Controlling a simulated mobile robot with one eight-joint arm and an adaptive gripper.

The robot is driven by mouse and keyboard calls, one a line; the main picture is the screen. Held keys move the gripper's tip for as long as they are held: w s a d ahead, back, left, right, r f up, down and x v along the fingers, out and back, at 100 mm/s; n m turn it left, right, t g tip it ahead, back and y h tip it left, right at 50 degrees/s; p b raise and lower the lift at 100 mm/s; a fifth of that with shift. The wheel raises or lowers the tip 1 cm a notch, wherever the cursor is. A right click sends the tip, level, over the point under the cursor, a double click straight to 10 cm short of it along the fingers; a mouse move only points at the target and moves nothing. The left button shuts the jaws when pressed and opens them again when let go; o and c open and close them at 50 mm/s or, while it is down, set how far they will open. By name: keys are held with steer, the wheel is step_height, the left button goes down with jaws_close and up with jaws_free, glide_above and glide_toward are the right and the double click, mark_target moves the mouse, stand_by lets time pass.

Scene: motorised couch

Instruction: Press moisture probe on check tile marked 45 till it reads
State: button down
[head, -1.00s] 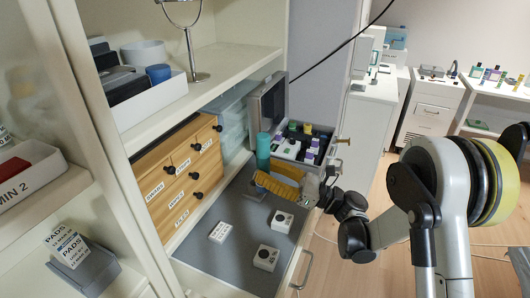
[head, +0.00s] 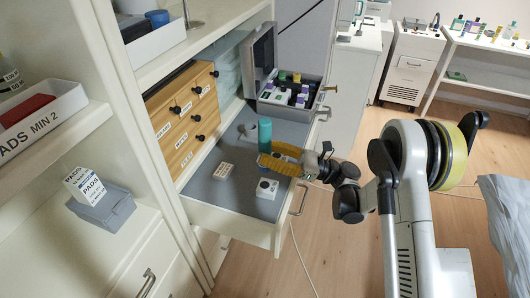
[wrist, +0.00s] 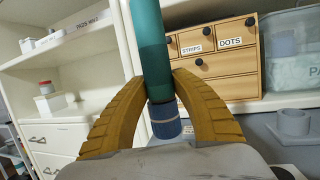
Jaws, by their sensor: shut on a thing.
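My gripper (head: 275,158) has its yellow fingers shut on an upright teal cylinder, the probe (head: 265,134). In the wrist view the probe (wrist: 150,50) stands between both fingers, with a ribbed blue-grey lower end (wrist: 166,122). I cannot read the tiles' marks. The probe's tip is hidden in the head view, so contact cannot be told.
A grey case with an open lid (head: 291,95) holds several bottles behind the gripper. Wooden drawers (head: 187,115) stand left of the pulled-out drawer. A small grey knob-like thing (head: 248,130) is near the back. Open floor (head: 330,240) lies to the right.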

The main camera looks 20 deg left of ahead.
mark_target(265, 169)
step_height(265, 169, down, 3)
steer(key=shift+r+b, duration=0.15)
steer(key=shift+b, duration=0.75)
steer(key=shift+f, duration=2)
steer(key=shift+f, duration=0.7)
steer(key=shift+s+r, duration=0.1)
steer(key=shift+r+p, duration=1.55)
steer(key=shift+r, duration=1.9)
